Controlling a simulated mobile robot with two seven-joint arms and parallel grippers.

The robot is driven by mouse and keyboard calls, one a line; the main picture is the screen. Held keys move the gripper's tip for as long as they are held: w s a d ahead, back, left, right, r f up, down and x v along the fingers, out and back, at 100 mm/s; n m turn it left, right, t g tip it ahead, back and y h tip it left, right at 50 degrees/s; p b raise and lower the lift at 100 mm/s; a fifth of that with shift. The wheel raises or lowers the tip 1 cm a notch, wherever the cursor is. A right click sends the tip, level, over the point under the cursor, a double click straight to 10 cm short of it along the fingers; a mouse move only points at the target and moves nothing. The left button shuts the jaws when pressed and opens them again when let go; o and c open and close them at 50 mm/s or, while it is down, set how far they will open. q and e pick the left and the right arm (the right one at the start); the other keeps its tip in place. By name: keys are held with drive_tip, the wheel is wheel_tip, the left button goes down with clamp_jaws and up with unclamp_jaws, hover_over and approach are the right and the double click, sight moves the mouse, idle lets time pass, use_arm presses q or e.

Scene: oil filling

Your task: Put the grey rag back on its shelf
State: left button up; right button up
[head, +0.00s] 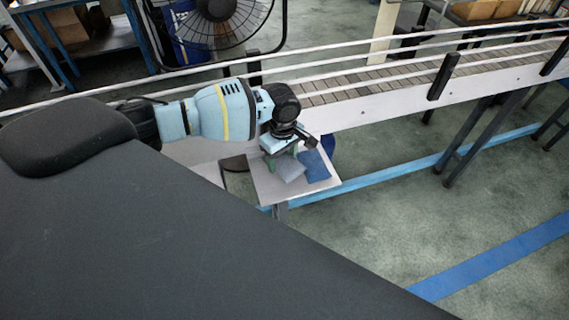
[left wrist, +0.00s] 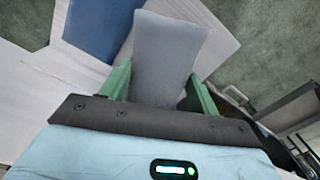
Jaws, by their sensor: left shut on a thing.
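The grey rag (head: 289,169) is at a small white shelf (head: 325,184) beside the conveyor in the head view. It also shows in the left wrist view (left wrist: 168,50), between the green fingers. My left gripper (head: 283,153) points down over the shelf and is shut on the grey rag; its fingers show at both sides of the rag in the left wrist view (left wrist: 158,88). I cannot tell whether the rag touches the shelf. My right gripper is not in view.
A blue cloth or pad (head: 314,165) lies on the shelf just right of the grey rag. The conveyor (head: 400,85) with its rails runs behind the shelf. A large fan (head: 213,28) stands at the back. The floor right of the shelf is clear.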

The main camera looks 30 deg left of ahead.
sight(282, 160)
use_arm(q)
drive_tip(key=shift+f, duration=1.65)
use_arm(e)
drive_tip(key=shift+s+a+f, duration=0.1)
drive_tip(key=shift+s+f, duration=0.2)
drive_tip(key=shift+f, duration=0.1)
use_arm(q)
drive_tip(key=shift+f, duration=0.15)
drive_tip(key=o, duration=0.9)
drive_tip(key=shift+o, duration=0.2)
wheel_tip(282, 160, up, 11)
drive_tip(key=shift+f+p, duration=0.1)
drive_tip(key=shift+p, duration=0.45)
drive_tip(key=shift+r, duration=0.75)
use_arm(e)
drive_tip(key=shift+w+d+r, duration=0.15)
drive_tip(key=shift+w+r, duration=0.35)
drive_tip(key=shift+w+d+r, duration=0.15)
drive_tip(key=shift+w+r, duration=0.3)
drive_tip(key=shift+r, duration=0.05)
